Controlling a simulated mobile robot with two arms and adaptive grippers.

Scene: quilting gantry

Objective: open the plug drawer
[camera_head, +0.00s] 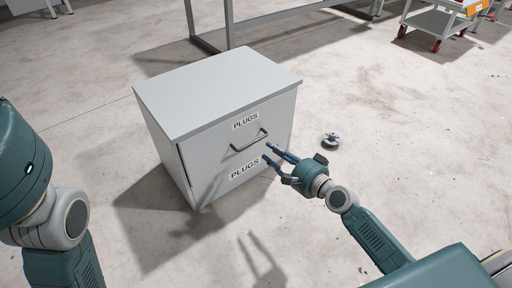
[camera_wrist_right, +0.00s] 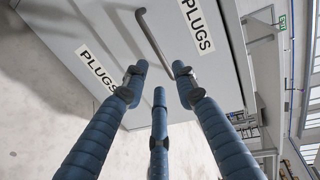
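A grey cabinet (camera_head: 218,92) stands on the floor with its front towards me. Its front (camera_head: 215,151) carries two PLUGS labels, an upper one (camera_head: 246,121) and a lower one (camera_head: 245,169). A bar handle (camera_head: 249,141) sits between the labels, and no pulled-out drawer shows. My right gripper (camera_head: 268,152) is open, just in front of the cabinet, to the right of and slightly below the handle. In the right wrist view its three fingers (camera_wrist_right: 158,75) are spread and empty, with the handle (camera_wrist_right: 154,40) beyond the tips, apart from them. My left gripper is out of view.
A small round metal object (camera_head: 330,140) lies on the floor right of the cabinet. A table frame (camera_head: 225,22) stands behind it, and a trolley with red wheels (camera_head: 437,22) is at the back right. The concrete floor before the cabinet is clear.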

